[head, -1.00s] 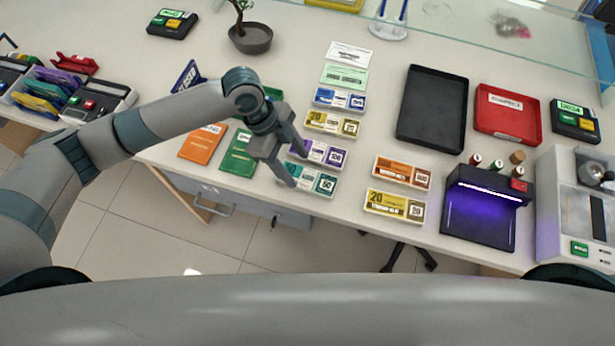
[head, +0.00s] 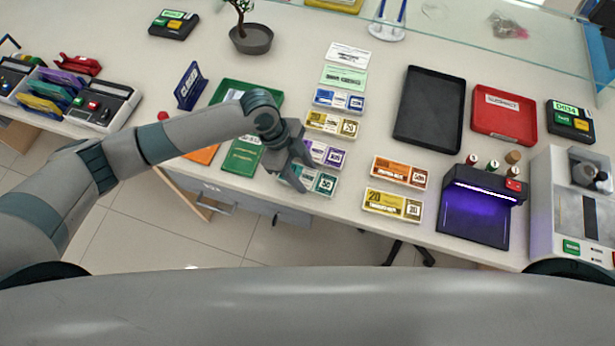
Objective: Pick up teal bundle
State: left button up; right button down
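The teal bundle (head: 325,183) lies flat at the front of the counter, at the lower end of a column of banknote bundles. My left gripper (head: 304,176) is over its left part, fingers pointing right and down. The fingers are apart, with one fingertip near the gap between the purple bundle (head: 334,155) and the teal one, and the other at the teal bundle's left end. The gripper hides part of both bundles. I cannot tell whether the fingers touch the teal bundle. My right gripper is not in view.
Yellow (head: 332,124) and blue (head: 339,99) bundles lie behind. Orange (head: 400,172) and yellow (head: 392,204) bundles lie to the right. A green booklet (head: 243,153) lies left, partly under my arm. A black tray (head: 430,108) and red tray (head: 504,112) stand further right.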

aim_at(306, 177)
pick_arm(q)
jog(key=c, duration=0.5)
jog(key=shift+o, duration=0.2)
jog(key=shift+r+b, duration=0.3)
jog(key=shift+r, duration=0.2)
jog(key=r, duration=0.1)
jog(key=r+b, duration=0.1)
jog(key=r, duration=0.1)
jog(key=shift+s+d+r, duration=0.1)
jog(key=shift+d, duration=0.2)
jog(key=s+d+r+b, duration=0.3)
jog(key=d+r, duration=0.3)
jog(key=d, duration=0.4)
jog(key=shift+s+d+r+b, duration=0.15)
jog(key=shift+s+r+b, duration=0.2)
jog(key=shift+s+r, duration=0.1)
